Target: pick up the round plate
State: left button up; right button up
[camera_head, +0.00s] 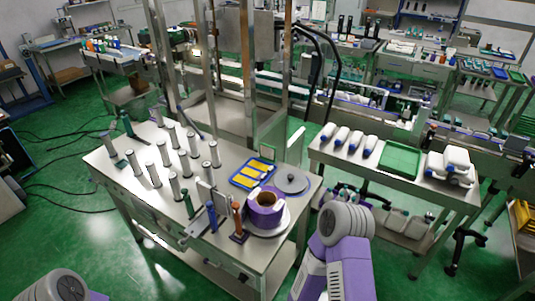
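A grey round plate (291,181) with a small dark spot at its centre lies flat near the right end of the metal table, beside a blue tray. A purple roll (263,212) with a brown core sits just in front of it, on a wider pale round base (284,222). Which round piece the task means is not certain; the grey one lies uncovered. My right arm shows at the bottom centre, in front of the table's right end, and part of my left arm shows at the bottom left. Neither gripper can be seen.
The metal table (139,205) carries several upright pale cylinders, a blue tray (237,181) with yellow pieces, and blue and orange-brown upright tools near the roll. Metal posts rise behind it. Another table at right holds a green tray (400,160) and white bottles.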

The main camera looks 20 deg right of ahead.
aim_at(289, 182)
jog(key=z, duration=2.35)
jog(key=i, duration=2.45)
jog(key=u, duration=3.75)
jog(key=i, duration=0.3)
jog(key=z, duration=0.1)
